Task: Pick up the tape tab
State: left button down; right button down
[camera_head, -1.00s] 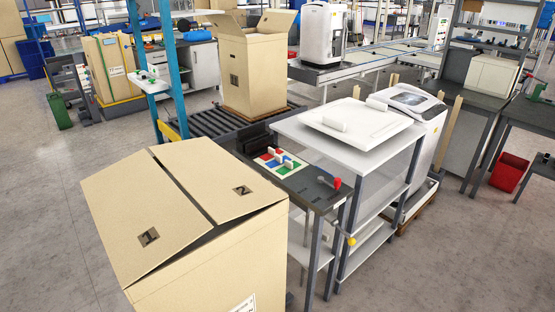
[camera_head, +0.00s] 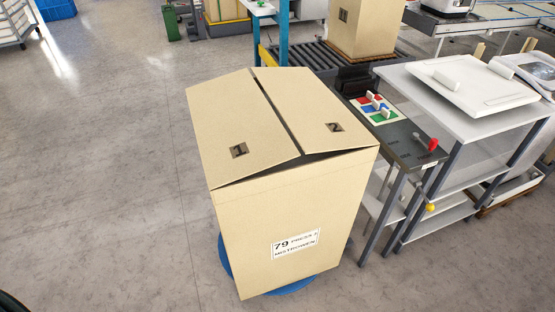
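No piece is clearly readable as the tape tab. Small pale upright tabs (camera_head: 377,103) stand on a board with red, blue and green fields (camera_head: 383,118), on the dark narrow table right of the box; one may be the tape tab, but they are too small to tell. A tall cardboard box (camera_head: 293,215) stands in the middle. Its two top flaps, marked 1 (camera_head: 212,125) and 2 (camera_head: 310,95), are folded inward with a gap between them. Neither gripper is in view. A dark curved part shows at the bottom left corner; I cannot tell what it is.
The box stands on a blue round base (camera_head: 292,288). The dark table (camera_head: 405,135) carries a red-knobbed lever (camera_head: 432,145). A white shelf unit (camera_head: 470,100) adjoins it at right. A roller conveyor with another box (camera_head: 362,27) is behind. Floor at left is clear.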

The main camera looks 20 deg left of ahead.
aim_at(376, 106)
jog(key=u, duration=0.4)
jog(key=l+u, duration=0.2)
jog(key=u, duration=0.2)
jog(key=i+l+u, duration=0.1)
jog(key=u, duration=0.25)
jog(key=l+u, duration=0.35)
jog(key=l, duration=0.2)
jog(key=l+u, duration=0.3)
jog(key=l, duration=0.3)
jog(key=k+l+u, duration=0.2)
jog(key=l+u, duration=0.15)
jog(key=l, duration=0.15)
jog(key=k+l, duration=0.1)
jog(key=l, duration=0.3)
jog(key=k+l, duration=0.1)
jog(key=l, duration=0.25)
jog(key=k+l, duration=0.1)
jog(key=l, duration=0.3)
jog(key=k+l, duration=0.1)
jog(key=l, duration=0.25)
jog(key=k+l+u, duration=0.1)
jog(key=l, duration=0.3)
